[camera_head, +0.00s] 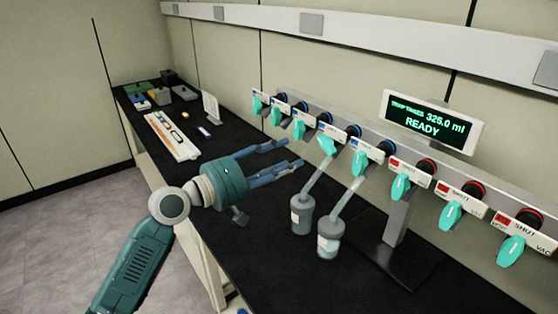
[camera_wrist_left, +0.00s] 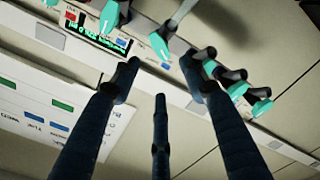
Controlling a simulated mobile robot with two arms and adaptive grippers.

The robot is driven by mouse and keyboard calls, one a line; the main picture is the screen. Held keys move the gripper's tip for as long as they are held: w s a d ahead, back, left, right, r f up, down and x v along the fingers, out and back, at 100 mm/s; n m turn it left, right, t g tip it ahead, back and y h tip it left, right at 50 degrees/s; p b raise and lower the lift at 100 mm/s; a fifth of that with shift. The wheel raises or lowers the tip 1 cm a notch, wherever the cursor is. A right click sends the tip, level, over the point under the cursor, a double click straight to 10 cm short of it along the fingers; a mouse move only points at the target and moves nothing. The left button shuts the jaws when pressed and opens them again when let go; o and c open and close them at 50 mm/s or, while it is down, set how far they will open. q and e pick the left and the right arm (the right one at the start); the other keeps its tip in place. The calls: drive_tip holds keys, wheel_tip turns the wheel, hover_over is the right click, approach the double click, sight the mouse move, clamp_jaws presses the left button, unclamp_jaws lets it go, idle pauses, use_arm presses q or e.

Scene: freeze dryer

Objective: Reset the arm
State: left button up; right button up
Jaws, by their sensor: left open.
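My left arm comes in from the lower left in the head view. My left gripper (camera_head: 292,153) is open and empty, above the black bench and left of the manifold. Its fingers point right, toward the valves, and I see no contact. In the left wrist view, the dark fingers (camera_wrist_left: 160,75) are spread with nothing between them. Two capped flasks (camera_head: 302,215) (camera_head: 329,240) hang on glass tubes from the manifold, right of and below the gripper. My right gripper is not in view.
The freeze dryer manifold (camera_head: 400,165) carries several teal-handled valves along the wall. Its display (camera_head: 430,120) reads READY. A white rack (camera_head: 170,136), a small white item (camera_head: 204,132), an upright white card (camera_head: 210,107) and several small boxes (camera_head: 158,97) occupy the far bench. The near-left bench top is clear.

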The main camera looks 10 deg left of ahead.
use_arm(q)
drive_tip(key=shift+s+a, duration=0.4)
